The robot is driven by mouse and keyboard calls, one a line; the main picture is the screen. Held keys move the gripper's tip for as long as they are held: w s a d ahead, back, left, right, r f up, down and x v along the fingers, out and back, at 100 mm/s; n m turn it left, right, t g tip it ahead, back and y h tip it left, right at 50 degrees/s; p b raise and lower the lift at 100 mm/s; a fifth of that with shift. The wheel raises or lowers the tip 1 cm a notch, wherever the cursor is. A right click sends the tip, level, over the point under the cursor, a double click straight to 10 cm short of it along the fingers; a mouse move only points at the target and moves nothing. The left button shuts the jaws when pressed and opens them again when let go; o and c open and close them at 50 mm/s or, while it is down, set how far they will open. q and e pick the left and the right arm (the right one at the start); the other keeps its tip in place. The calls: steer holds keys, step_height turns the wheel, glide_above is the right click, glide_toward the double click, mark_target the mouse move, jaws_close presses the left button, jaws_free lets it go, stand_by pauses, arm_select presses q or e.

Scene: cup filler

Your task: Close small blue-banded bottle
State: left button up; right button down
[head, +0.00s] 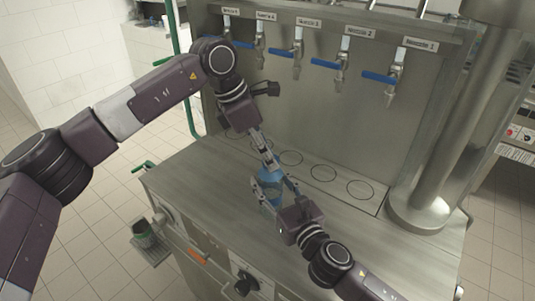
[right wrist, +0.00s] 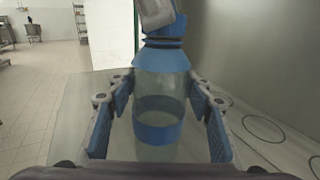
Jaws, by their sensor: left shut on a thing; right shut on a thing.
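The small blue-banded bottle (right wrist: 160,105) stands upright in the right wrist view, clear with a blue band and a blue collar. It also shows, mostly covered, in the head view (head: 270,187). My right gripper (right wrist: 160,120) is shut on the bottle body, with a pad at each side. My left gripper (head: 270,164) is at the bottle's top from above, shut on a blue cap (right wrist: 178,25). In the right wrist view the cap is at the bottle neck, slightly tilted; whether it is seated is unclear.
The steel counter (head: 210,185) has a row of marked circles (head: 323,173) along its back. Several taps with blue levers (head: 378,77) hang on the panel above. A thick steel column (head: 425,150) stands at the right. The counter's left front is clear.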

arm_select(q)
steer(key=m, duration=0.1)
steer(key=m+g, duration=0.1)
steer(key=m, duration=0.1)
steer(key=m+g, duration=0.1)
steer(key=m, duration=0.1)
steer(key=shift+w, duration=0.3)
steer(key=m+g, duration=0.1)
steer(key=m, duration=0.1)
steer(key=m+g, duration=0.1)
steer(key=m, duration=0.2)
steer(key=shift+w+y, duration=0.15)
steer(key=shift+y, duration=0.15)
steer(key=o, duration=0.7)
steer(key=shift+c, duration=0.2)
steer(key=shift+d, duration=0.1)
steer(key=shift+r, duration=2.25)
